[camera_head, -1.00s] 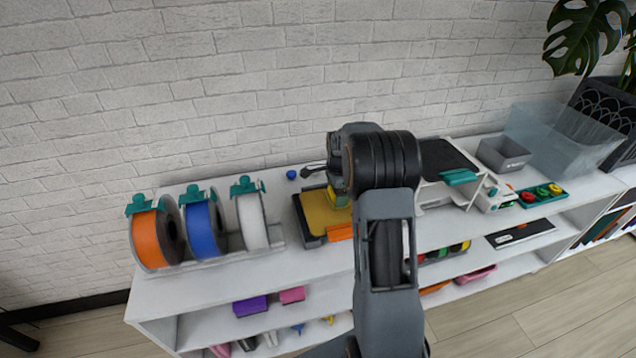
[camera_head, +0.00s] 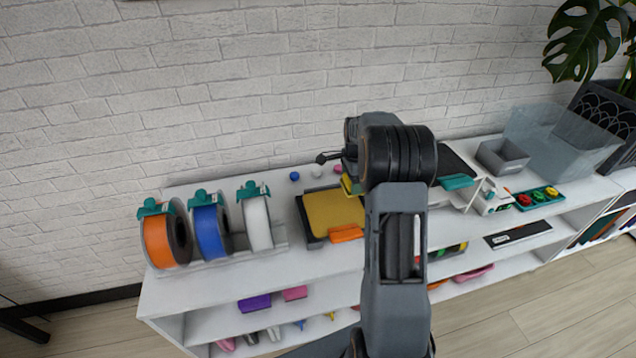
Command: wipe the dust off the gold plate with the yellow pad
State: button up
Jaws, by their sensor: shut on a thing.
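The gold plate (camera_head: 330,214) lies flat in a dark frame on the white shelf top, left of my arm. No dust can be made out on its visible part at this size. The yellow pad (camera_head: 348,186) shows as a small piece at the plate's back right corner. My gripper (camera_head: 352,174) is shut on the pad, mostly hidden behind my own arm. I cannot tell whether the pad touches the plate.
An orange block (camera_head: 346,233) sits at the plate's front edge. Orange, blue and white spools (camera_head: 209,232) stand to the left. A small blue ball (camera_head: 294,176) lies behind the plate. A grey bin (camera_head: 503,157) and a clear box (camera_head: 545,140) stand to the right.

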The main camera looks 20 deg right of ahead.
jog(key=shift+r+p, duration=0.6)
jog(key=shift+r, duration=0.6)
